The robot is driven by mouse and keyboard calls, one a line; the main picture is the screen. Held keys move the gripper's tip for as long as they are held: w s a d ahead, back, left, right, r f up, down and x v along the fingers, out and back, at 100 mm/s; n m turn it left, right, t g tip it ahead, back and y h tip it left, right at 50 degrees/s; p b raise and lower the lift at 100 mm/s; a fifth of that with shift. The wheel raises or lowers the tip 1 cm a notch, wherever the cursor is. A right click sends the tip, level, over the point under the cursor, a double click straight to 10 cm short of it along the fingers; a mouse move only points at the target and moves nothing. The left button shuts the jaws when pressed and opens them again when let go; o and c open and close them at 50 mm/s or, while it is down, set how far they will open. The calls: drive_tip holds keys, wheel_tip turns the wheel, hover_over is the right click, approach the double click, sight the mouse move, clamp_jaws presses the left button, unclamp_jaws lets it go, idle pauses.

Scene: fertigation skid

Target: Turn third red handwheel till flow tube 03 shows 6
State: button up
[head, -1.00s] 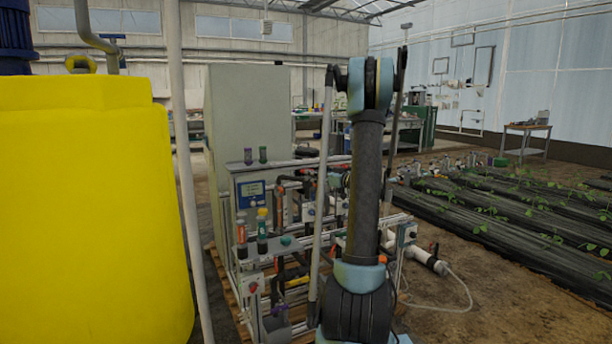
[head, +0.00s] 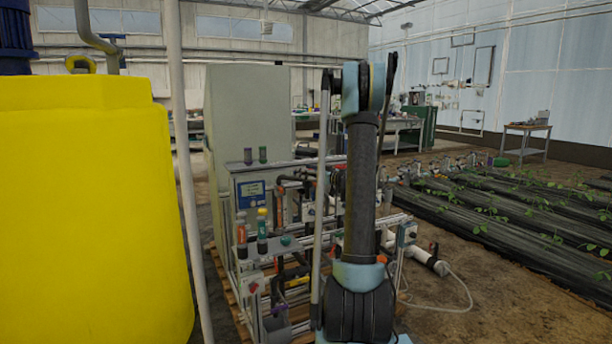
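The fertigation skid (head: 240,205) stands at the centre left, an open metal frame with pipes and fittings. My arm (head: 361,185) rises in front of its right part and hides much of it. I cannot make out the third red handwheel or flow tube 03; they are hidden or too small to tell. My gripper is not in view, so I cannot see what it holds or touches.
A large yellow tank (head: 90,210) fills the left, with a pale upright pole (head: 184,180) beside it. A tall grey cabinet (head: 232,120) stands behind the skid. Plant beds (head: 500,225) lie right. A white pipe end with a hose (head: 430,262) lies on the ground to the right.

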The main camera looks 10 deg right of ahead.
drive_tip(key=shift+m+t+h, duration=0.7)
drive_tip(key=shift+h, duration=0.2)
drive_tip(key=shift+d, duration=0.1)
drive_tip(key=o, duration=1.1)
drive_tip(key=v, duration=1.2)
